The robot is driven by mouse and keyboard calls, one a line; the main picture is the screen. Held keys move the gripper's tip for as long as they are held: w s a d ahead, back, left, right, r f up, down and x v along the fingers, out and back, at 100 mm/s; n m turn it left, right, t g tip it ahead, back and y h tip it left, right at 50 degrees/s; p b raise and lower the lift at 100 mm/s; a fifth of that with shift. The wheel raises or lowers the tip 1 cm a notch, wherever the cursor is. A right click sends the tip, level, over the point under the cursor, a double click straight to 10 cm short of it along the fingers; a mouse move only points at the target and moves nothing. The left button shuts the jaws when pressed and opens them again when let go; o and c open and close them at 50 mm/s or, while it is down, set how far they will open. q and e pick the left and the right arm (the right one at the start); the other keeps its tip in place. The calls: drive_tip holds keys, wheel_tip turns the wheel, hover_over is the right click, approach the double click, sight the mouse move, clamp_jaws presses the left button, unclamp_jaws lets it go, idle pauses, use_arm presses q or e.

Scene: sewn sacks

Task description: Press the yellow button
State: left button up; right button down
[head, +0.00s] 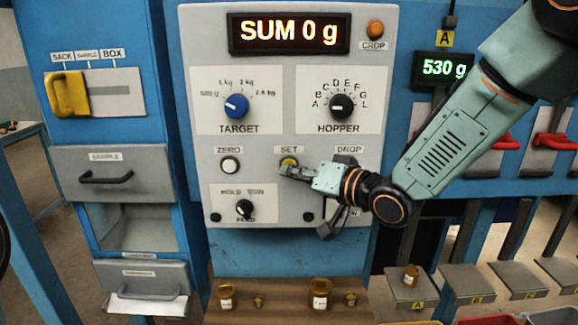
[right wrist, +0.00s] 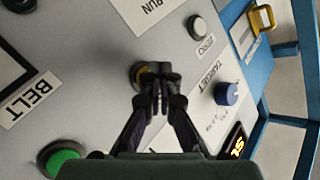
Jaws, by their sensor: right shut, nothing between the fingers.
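The yellow button (head: 289,161) sits under the SET label on the grey control panel (head: 270,145). My right gripper (head: 285,171) reaches in from the right, shut and empty, with its fingertips at the button's lower edge. In the right wrist view the closed fingertips (right wrist: 152,70) cover much of the button (right wrist: 138,74), and only part of its yellow cap and dark ring shows. I cannot tell whether the tips touch it or whether it is pushed in. My left gripper is not in view.
The white ZERO button (head: 229,165) is left of the yellow one. The blue TARGET knob (head: 237,106) and black HOPPER knob (head: 341,106) are above. The display (head: 289,33) reads SUM 0 g. A green button (right wrist: 62,160) shows in the right wrist view. Jars (head: 320,293) stand on a shelf below.

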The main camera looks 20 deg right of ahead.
drive_tip(key=shift+w+d, duration=0.15)
drive_tip(key=shift+w, duration=0.25)
idle(0.6)
drive_tip(key=shift+s+a, duration=0.2)
drive_tip(key=shift+s, duration=0.65)
drive_tip(key=s, duration=0.1)
drive_tip(key=s+a, duration=0.1)
drive_tip(key=s, duration=0.2)
drive_tip(key=shift+s+a+p, duration=0.25)
drive_tip(key=shift+s+p, duration=0.1)
drive_tip(key=shift+p, duration=0.05)
idle(0.5)
